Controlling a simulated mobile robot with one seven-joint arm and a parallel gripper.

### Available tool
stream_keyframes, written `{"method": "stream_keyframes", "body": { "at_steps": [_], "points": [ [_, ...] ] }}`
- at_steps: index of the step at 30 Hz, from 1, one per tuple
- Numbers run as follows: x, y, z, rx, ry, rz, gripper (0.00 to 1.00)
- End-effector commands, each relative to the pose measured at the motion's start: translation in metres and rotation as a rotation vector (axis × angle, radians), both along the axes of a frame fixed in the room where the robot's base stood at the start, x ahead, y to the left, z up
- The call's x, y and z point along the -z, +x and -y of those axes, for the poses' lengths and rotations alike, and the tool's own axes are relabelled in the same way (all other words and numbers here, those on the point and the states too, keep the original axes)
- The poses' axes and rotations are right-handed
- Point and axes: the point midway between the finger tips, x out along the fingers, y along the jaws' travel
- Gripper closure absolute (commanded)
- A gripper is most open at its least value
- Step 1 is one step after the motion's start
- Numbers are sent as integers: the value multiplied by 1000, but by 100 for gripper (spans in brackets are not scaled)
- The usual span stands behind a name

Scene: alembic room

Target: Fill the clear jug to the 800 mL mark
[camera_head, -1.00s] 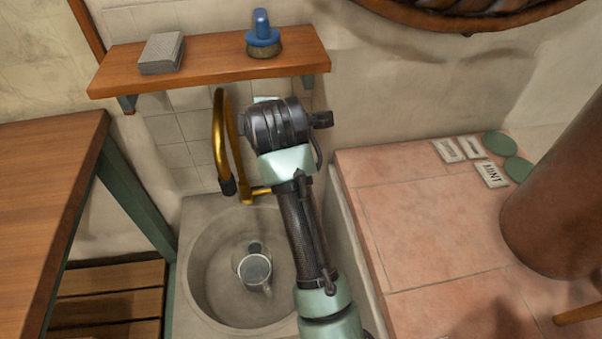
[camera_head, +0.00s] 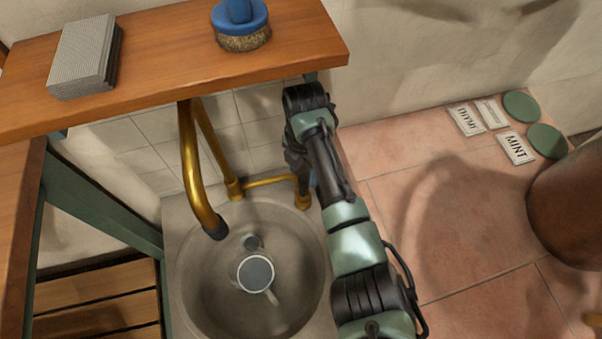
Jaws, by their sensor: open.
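The jug (camera_head: 256,274) stands in the round stone basin (camera_head: 195,290), seen from above as a pale rim around a grey inside, with its handle toward the lower right. Its marks and any water level cannot be made out. The brass tap (camera_head: 189,160) arches over the basin, and its dark spout end is up and left of the jug in the picture. No stream of water shows. A brass side pipe runs right to an upright end (camera_head: 303,196). My gripper (camera_head: 301,180) is open, pointing down by that end; its fingers are mostly hidden, so contact is unclear.
A wooden shelf (camera_head: 170,75) above the tap holds a grey ridged block (camera_head: 84,55) and a blue-handled brush (camera_head: 240,25). A pink tiled counter (camera_head: 430,235) on the right holds labels, one reading MINT (camera_head: 516,148), green discs (camera_head: 546,140) and a large brown vessel (camera_head: 570,215).

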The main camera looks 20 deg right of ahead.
Motion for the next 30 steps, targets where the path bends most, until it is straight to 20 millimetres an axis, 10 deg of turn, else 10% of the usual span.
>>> {"method": "stream_keyframes", "body": {
  "at_steps": [9, 21, 30],
  "points": [
    [49, 0, -1, 1, 0, 1, 39],
    [54, 1, -1, 2, 0, 4, 41],
    [54, 1, 0, 2, 0, 4, 95]
  ]
}}
